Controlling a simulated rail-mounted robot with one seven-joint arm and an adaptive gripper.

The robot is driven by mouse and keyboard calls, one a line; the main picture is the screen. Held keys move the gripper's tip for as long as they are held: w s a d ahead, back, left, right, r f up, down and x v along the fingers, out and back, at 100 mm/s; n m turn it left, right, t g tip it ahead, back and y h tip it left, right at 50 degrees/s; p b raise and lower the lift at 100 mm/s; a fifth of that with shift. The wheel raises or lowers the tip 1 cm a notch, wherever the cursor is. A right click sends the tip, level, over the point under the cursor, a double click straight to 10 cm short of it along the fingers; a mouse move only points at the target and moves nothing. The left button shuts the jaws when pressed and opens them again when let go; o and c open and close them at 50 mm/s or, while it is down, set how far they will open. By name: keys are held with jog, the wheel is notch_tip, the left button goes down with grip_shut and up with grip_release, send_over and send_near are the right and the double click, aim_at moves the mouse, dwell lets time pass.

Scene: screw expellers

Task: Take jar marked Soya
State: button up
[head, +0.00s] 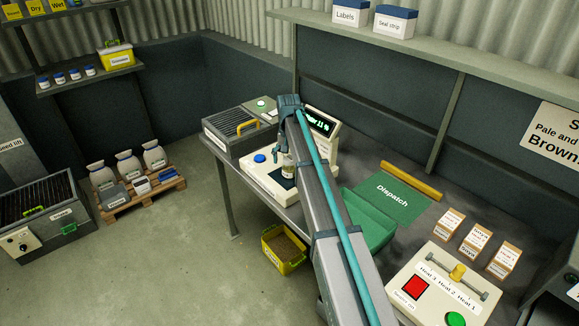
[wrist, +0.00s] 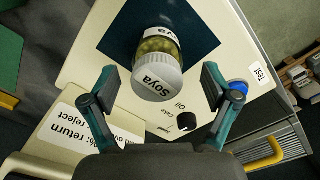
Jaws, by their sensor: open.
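The jar marked Soya (wrist: 157,67) has a white lid with "Soya" on it and pale yellow-green contents. It stands on the dark square pad (wrist: 205,35) of a cream tester in the wrist view. In the head view the jar (head: 288,169) shows small beside the end of my arm. My gripper (wrist: 157,82) is open, with one teal-and-black finger on each side of the jar's lid in the picture. I cannot tell whether the fingers are level with the jar. In the head view my gripper (head: 284,150) is partly hidden by my arm.
The tester has a blue button (head: 259,158), a black knob (wrist: 187,122) and a lit display (head: 319,122). A grey box with a yellow handle (head: 247,127) stands behind it. A green Dispatch mat (head: 392,199) and several small cartons (head: 475,239) lie to the right.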

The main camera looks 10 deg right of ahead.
aim_at(289, 167)
notch_tip(289, 167, down, 4)
jog(key=shift+s+d+f+p, duration=0.1)
jog(key=shift+d+p, duration=0.05)
jog(key=shift+p, duration=0.45)
jog(key=c, duration=1.5)
jog(key=shift+o, duration=0.2)
jog(key=shift+r, duration=0.25)
